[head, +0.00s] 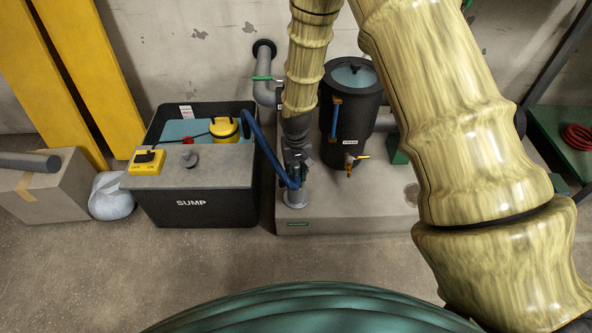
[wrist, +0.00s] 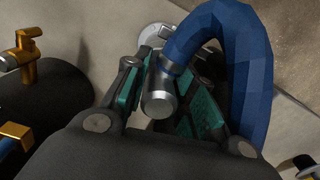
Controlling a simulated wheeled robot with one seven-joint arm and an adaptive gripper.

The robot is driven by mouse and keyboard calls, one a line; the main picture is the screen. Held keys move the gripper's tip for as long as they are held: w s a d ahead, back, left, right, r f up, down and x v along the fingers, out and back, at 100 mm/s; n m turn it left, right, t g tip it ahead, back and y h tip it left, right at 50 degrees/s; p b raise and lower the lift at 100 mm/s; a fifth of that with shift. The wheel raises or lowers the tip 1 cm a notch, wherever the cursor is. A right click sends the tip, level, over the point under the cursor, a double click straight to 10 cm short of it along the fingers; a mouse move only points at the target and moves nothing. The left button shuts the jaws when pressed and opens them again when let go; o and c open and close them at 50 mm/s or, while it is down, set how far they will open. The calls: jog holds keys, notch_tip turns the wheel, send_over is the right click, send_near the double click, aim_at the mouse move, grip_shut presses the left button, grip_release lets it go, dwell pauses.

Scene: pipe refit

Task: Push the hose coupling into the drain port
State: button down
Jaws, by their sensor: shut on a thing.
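My gripper (head: 292,168) points down over the front left of the concrete plinth. In the wrist view my gripper (wrist: 163,95) has its teal pads on both sides of the grey metal hose coupling (wrist: 159,100), shut on it. The blue hose (head: 262,145) runs from the sump down to the coupling; in the wrist view the hose (wrist: 245,70) arches on the right. The drain port, a short grey upright cylinder (head: 295,198), stands on the plinth just below my gripper. In the wrist view a pale round piece (wrist: 152,36), apparently the port, shows beyond the coupling. Where they meet is hidden.
The black sump box (head: 195,204) stands left of the plinth (head: 345,216), with a yellow pump (head: 224,128) inside. A dark tank (head: 352,110) with a brass tap (head: 350,163) stands close on the right. The floor in front is clear.

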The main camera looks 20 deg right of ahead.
jog(key=c, duration=1.5)
grip_release()
jog(key=shift+f, duration=0.1)
jog(key=shift+o, duration=0.2)
jog(key=shift+r+p, duration=5.3)
jog(key=shift+r, duration=0.25)
